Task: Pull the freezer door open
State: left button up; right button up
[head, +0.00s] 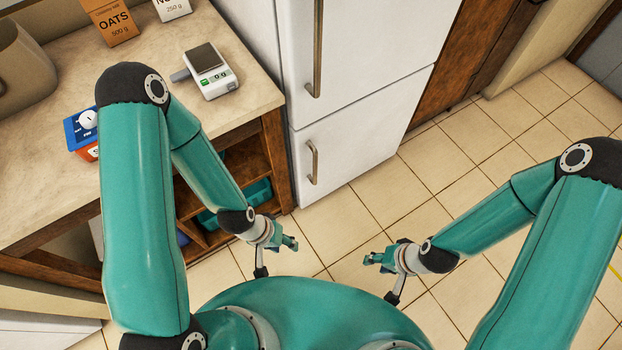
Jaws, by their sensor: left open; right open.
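A white fridge-freezer stands at the top middle of the head view. Its lower door (350,143) is shut and has a short vertical bronze handle (312,162) near its left edge. Its taller upper door (375,50) is also shut, with a long bronze handle (316,45) on the left side. Which door is the freezer is not labelled. My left gripper (289,243) is open and empty, below the lower door and apart from its handle. My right gripper (376,259) is open and empty over the floor, further right and apart from the fridge.
A counter (150,60) at the left holds a kitchen scale (211,72), an oats box (108,20) and a blue-and-red item (80,130). Open shelves (275,150) beneath it hold a teal bin (258,194). The tiled floor (470,140) before the fridge and to its right is clear.

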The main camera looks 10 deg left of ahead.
aim_at(330, 152)
jog(key=z, duration=0.05)
jog(key=k, duration=0.65)
jog(key=u, duration=0.15)
jog(key=i, duration=0.2)
jog(key=z, duration=0.9)
